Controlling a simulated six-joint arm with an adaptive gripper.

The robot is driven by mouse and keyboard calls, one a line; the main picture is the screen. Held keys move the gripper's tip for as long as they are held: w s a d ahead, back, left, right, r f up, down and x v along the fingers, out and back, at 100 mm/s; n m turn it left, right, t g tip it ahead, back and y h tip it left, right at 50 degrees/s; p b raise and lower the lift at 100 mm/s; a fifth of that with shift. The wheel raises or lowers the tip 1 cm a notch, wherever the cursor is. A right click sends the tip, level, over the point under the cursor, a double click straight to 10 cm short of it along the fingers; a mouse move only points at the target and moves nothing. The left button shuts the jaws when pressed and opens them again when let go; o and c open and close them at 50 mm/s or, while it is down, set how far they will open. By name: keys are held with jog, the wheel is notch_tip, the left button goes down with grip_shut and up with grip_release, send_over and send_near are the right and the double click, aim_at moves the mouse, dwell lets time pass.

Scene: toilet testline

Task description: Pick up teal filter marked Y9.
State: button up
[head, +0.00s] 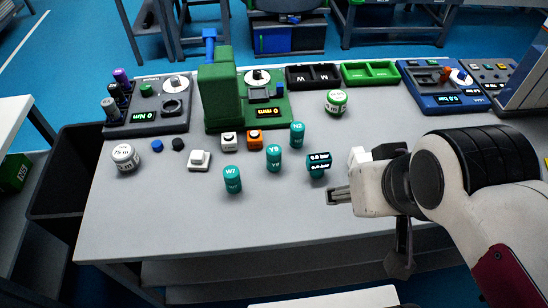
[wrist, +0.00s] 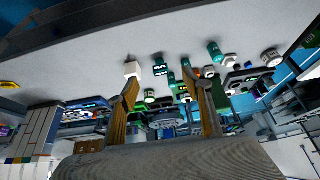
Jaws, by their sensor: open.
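The teal filter that appears marked Y9 (head: 274,158) stands upright mid-table in the head view. In the wrist view, a small teal cylinder near the right finger is probably it (wrist: 186,66); its label is unreadable there. Other teal cylinders stand around it: W7 (head: 232,180) front left, one that looks like N3 (head: 297,135) behind right, and one with a black display-like top (head: 318,164) to its right. My gripper (head: 338,195) is to the right of the filters, apart from them. Its two fingers (wrist: 166,104) are open and empty in the wrist view.
A white block (head: 358,155) sits just behind my gripper. A green machine (head: 218,90), white and orange cubes (head: 255,137) and a round green-white item (head: 336,102) stand behind the filters. A white switch-like block (head: 199,160) is left. The front table strip is clear.

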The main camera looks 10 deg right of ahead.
aim_at(279, 155)
jog(key=w+d+f+n+t+h, duration=0.1)
jog(key=w+d+f+n+t, duration=0.2)
jog(key=w, duration=0.7)
jog(key=w+d+f+n, duration=0.1)
jog(key=w+d+f, duration=0.3)
jog(key=w, duration=0.7)
jog(key=w+a+f+y, duration=0.1)
jog(key=f, duration=0.1)
jog(key=w+a+f+n+y, duration=0.1)
jog(key=w+f, duration=0.1)
jog(key=f, duration=0.1)
jog(key=w+a+f+n+t+y, duration=0.1)
jog(key=a+f, duration=0.1)
jog(key=f, duration=0.1)
jog(key=shift+w, duration=0.35)
jog(key=shift+s+a+f+n+t+y, duration=0.15)
jog(key=shift+s+a+f+n+y, duration=0.15)
jog(key=shift+a+f+y, duration=0.95)
jog(key=shift+s+a+f+n+t+y, duration=0.25)
jog(key=shift+a+f+y, duration=0.75)
jog(key=shift+a, duration=0.6)
jog(key=shift+s+a+f+n+t+y, duration=0.1)
jog(key=shift+s+a+f+n+y, duration=0.25)
jog(key=shift+a+f+y, duration=0.9)
jog(key=shift+a+r, duration=0.15)
jog(key=shift+w+h, duration=0.1)
jog(key=shift+h, duration=0.2)
jog(key=shift+x, duration=1.25)
jog(key=shift+a, duration=0.15)
